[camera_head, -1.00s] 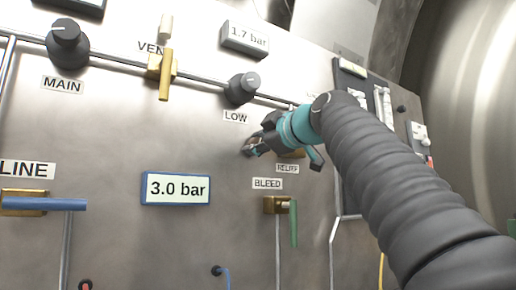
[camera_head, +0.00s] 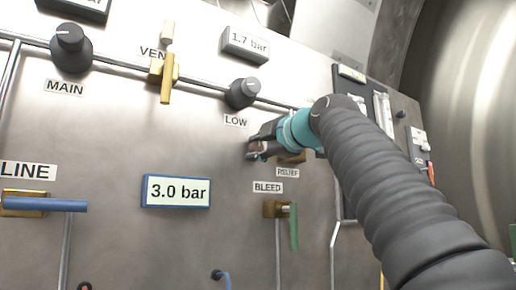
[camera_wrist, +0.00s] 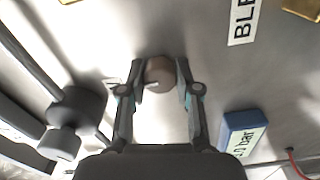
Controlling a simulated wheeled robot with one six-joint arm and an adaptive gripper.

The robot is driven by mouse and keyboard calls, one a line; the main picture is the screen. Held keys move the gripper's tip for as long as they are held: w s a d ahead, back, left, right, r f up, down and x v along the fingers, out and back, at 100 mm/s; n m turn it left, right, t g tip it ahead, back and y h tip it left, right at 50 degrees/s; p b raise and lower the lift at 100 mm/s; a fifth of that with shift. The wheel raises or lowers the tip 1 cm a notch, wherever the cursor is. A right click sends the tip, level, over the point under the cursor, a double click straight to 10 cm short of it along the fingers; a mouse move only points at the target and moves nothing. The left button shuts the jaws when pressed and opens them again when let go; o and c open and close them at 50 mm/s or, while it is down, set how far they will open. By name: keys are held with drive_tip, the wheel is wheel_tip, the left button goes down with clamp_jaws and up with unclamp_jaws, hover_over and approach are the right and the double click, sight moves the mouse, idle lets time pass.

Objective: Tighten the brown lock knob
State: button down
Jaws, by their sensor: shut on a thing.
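The brown lock knob (camera_wrist: 160,74) is a small round knob on the steel panel, between the fingertips in the wrist view. My gripper (camera_wrist: 161,72) is shut on it, one finger on each side. In the head view my gripper (camera_head: 254,150) is at the panel, below the LOW label and above the BLEED label, and mostly hides the knob. How far the knob is turned cannot be told.
The black LOW knob (camera_head: 243,93) is just above my gripper; it also shows in the wrist view (camera_wrist: 77,112). The 3.0 bar display (camera_head: 177,191) is lower left. The BLEED valve's green handle (camera_head: 294,227) is below. A pipe (camera_head: 205,83) runs along the panel above.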

drive_tip(key=c, duration=0.8)
unclamp_jaws()
drive_tip(key=v, duration=1.2)
